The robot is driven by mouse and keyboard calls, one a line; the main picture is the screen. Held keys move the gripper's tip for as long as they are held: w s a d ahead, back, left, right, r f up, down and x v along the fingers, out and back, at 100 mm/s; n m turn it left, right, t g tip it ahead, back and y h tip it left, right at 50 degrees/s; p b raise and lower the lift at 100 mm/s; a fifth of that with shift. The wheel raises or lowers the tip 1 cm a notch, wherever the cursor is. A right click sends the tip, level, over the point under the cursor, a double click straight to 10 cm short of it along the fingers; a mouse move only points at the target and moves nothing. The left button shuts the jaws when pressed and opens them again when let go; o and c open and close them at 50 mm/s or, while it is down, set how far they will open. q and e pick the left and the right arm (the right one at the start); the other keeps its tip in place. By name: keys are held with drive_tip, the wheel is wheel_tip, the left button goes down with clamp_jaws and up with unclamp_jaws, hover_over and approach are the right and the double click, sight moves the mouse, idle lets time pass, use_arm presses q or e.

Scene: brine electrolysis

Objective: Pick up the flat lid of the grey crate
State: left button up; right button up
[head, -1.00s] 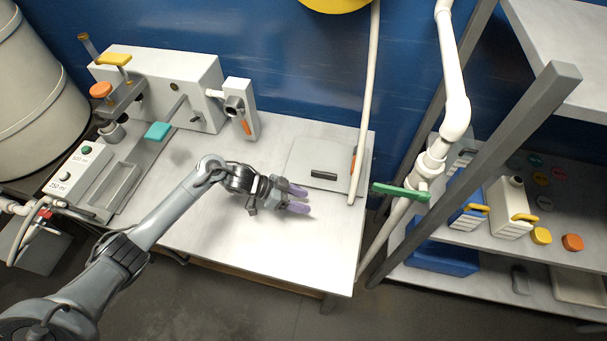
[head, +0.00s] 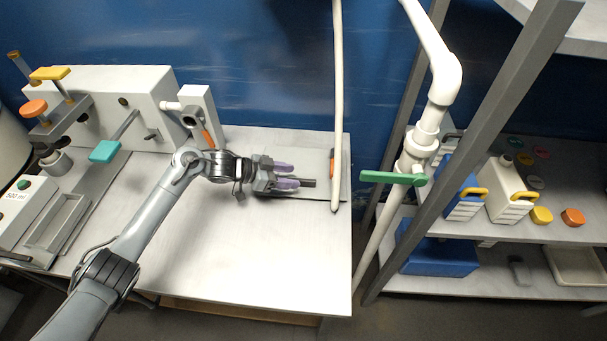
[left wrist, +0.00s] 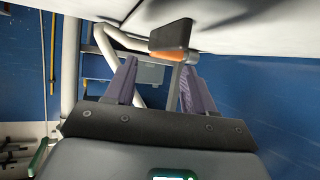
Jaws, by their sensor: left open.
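A flat light-grey plate with a dark bar handle, which looks like the lid (head: 305,150), lies on the table at its back right in the head view. The handle (head: 309,183) shows just past my left fingertips and is partly covered by them. My left gripper (head: 293,176) is open, with purple fingers pointing right, over the left part of the lid. In the left wrist view the dark handle (left wrist: 172,36) stands beyond the open fingers (left wrist: 158,72), near the table surface at the top. No separate crate can be made out. My right gripper is not in view.
A white hose (head: 338,110) hangs down to the lid's right side, beside an orange-ended item (head: 331,160). A pipe with a green valve handle (head: 392,178) and a shelf post stand right of the table. The table front (head: 250,255) is clear.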

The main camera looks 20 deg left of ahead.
sight(308, 180)
use_arm(q)
drive_tip(key=shift+w+d+f, duration=0.1)
drive_tip(key=shift+d+f, duration=0.05)
drive_tip(key=shift+f, duration=0.1)
drive_tip(key=b+x, duration=0.2)
drive_tip(key=x, duration=0.2)
drive_tip(key=shift+d, duration=0.2)
drive_tip(key=shift+w+d+f, duration=0.1)
drive_tip(key=shift+d+f, duration=0.05)
drive_tip(key=shift+d, duration=0.05)
